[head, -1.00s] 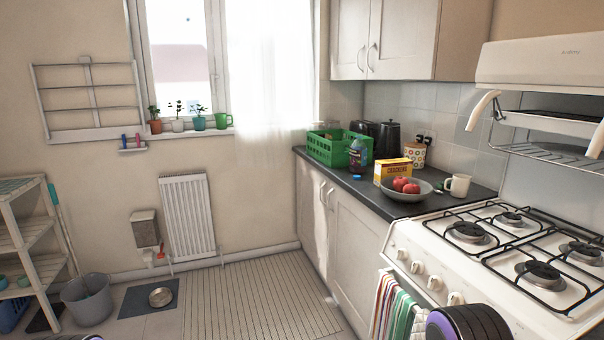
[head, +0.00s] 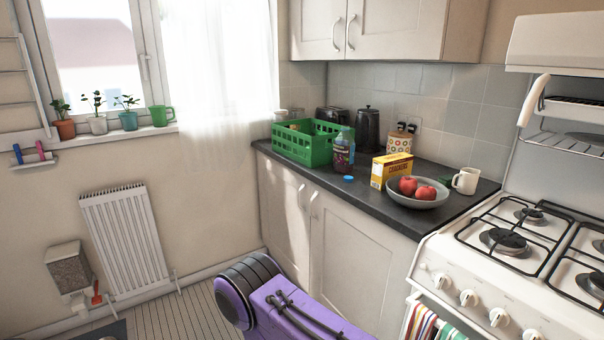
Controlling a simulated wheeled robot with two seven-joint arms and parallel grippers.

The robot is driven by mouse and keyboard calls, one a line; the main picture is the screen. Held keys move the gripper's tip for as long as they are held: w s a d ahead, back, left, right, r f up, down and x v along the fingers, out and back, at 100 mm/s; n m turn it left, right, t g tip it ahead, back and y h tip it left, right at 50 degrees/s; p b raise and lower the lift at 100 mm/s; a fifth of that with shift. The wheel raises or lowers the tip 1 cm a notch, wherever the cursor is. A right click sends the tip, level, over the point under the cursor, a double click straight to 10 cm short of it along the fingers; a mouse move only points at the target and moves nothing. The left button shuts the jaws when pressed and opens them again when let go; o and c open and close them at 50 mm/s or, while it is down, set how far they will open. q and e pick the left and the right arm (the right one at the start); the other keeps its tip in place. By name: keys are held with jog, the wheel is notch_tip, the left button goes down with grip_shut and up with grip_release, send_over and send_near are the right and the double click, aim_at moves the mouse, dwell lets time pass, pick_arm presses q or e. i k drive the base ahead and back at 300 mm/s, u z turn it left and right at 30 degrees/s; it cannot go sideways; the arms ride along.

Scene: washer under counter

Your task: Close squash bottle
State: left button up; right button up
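The squash bottle (head: 342,153) stands upright on the dark counter (head: 330,186), between the green crate and the yellow cracker box. It holds dark liquid and has a coloured label; its top looks uncapped, though it is small. A blue cap (head: 348,178) lies on the counter just in front of the bottle, apart from it. A purple arm link of mine shows at the bottom centre, below the counter. Neither gripper is in view.
Around the bottle are a green crate (head: 296,146), a yellow cracker box (head: 392,169), a bowl (head: 418,201) with red apples, a white mug (head: 466,180) and a black kettle (head: 367,130). The stove (head: 520,245) is at right. The counter's front edge before the cap is clear.

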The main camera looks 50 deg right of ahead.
aim_at(345, 145)
jog(key=z, duration=0.1)
jog(key=i, duration=0.95)
jog(key=z, duration=1.05)
jog(key=i, duration=0.8)
jog(key=z, duration=1)
